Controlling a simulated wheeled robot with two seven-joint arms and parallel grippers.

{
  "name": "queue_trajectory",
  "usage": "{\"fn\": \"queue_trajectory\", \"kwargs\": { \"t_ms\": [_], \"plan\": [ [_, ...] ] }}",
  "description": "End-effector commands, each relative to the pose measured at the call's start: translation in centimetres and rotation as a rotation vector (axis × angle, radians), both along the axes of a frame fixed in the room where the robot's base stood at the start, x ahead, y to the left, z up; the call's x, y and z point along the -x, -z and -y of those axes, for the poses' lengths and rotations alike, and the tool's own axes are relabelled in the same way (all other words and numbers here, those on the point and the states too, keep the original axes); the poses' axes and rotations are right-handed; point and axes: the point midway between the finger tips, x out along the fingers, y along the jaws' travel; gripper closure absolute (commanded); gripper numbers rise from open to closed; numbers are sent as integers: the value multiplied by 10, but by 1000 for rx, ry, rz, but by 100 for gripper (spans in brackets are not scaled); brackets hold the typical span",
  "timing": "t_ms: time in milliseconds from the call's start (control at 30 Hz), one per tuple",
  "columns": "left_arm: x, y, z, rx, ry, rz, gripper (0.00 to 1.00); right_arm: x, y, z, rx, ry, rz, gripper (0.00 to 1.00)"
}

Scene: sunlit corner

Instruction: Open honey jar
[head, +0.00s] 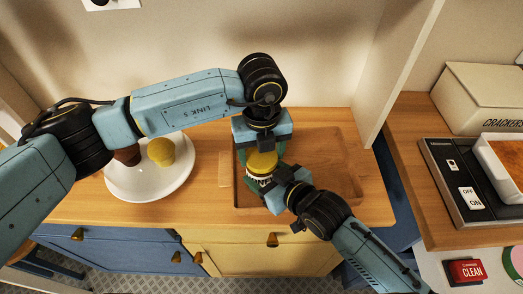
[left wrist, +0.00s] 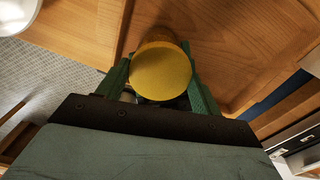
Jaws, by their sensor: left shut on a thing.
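The honey jar has a round yellow lid (head: 262,163); a pale ribbed band shows just under it, and most of the jar is hidden by my grippers. My left gripper (head: 261,158) comes down from behind and is shut on the lid. In the left wrist view the yellow lid (left wrist: 161,72) sits between the green fingers of this gripper (left wrist: 158,80). My right gripper (head: 268,186) comes from the lower right and is at the jar below the lid. Its fingers are partly hidden, so its grip is unclear.
The jar is over a shallow wooden tray (head: 335,172) on the wooden counter (head: 205,207). A white plate (head: 150,190) at the left holds a yellow item (head: 160,151) and a reddish-brown one (head: 127,155). A divider wall (head: 398,75) and a crackers box (head: 475,98) stand at the right.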

Motion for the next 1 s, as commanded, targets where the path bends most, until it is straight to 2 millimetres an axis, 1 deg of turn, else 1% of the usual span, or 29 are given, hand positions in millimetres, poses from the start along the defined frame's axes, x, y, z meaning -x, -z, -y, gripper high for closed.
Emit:
{"fn": "queue_trajectory", "kwargs": {
  "t_ms": [267,733,1000],
  "plan": [
    [0,-4,0,0,0,1,62,0,1,1,3,1,-2,99],
    [0,-20,0,0,1,1,62,0,1,0,3,1,-2,99],
    [0,-22,0,-1,1,0,62,0,1,0,3,1,-2,99]
  ]
}}
